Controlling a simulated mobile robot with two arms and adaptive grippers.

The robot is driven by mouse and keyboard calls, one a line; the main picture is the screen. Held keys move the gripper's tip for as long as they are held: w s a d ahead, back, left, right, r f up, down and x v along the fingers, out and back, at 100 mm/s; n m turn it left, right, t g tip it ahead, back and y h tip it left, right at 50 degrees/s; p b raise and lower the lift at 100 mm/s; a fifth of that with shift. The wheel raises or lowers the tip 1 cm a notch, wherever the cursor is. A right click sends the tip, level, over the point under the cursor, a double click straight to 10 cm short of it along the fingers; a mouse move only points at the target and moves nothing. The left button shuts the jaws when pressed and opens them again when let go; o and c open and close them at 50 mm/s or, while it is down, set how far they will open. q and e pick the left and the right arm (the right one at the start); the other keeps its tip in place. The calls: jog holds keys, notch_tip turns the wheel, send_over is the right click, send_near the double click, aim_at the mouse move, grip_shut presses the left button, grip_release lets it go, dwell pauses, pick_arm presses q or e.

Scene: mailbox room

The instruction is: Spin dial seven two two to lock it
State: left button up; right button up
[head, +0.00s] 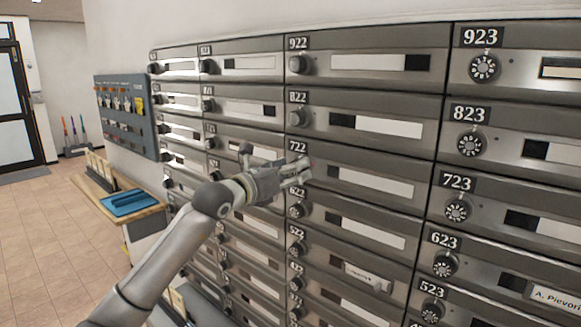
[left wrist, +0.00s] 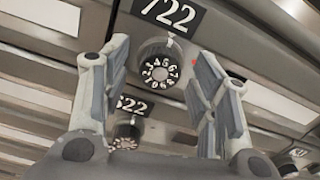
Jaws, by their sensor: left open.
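The mailbox door labelled 722 (head: 365,184) is in the middle of the mailbox wall in the head view. Its dial is hidden there behind my left gripper (head: 300,172). In the left wrist view the dial of 722 (left wrist: 158,68) is a dark round knob with a white numbered ring, under the 722 label (left wrist: 168,14). My left gripper (left wrist: 160,95) is open, with one finger on each side of the dial and visible gaps between. A small red light (left wrist: 194,61) shows just right of the dial. My right gripper is not in view.
Neighbouring dials sit close by: 822 (head: 298,117) above and 622 (left wrist: 125,132) below. A card-like piece (head: 368,277) sticks out lower down. A wooden shelf (head: 150,207) with a blue tray (head: 130,202) stands at left. The tiled floor there is open.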

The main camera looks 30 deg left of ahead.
pick_arm(q)
jog(key=c, duration=1.1)
jog(key=shift+o, duration=0.2)
jog(key=shift+f+m+b, duration=0.1)
jog(key=shift+m+b, duration=3.5)
jog(key=shift+m, duration=13.9)
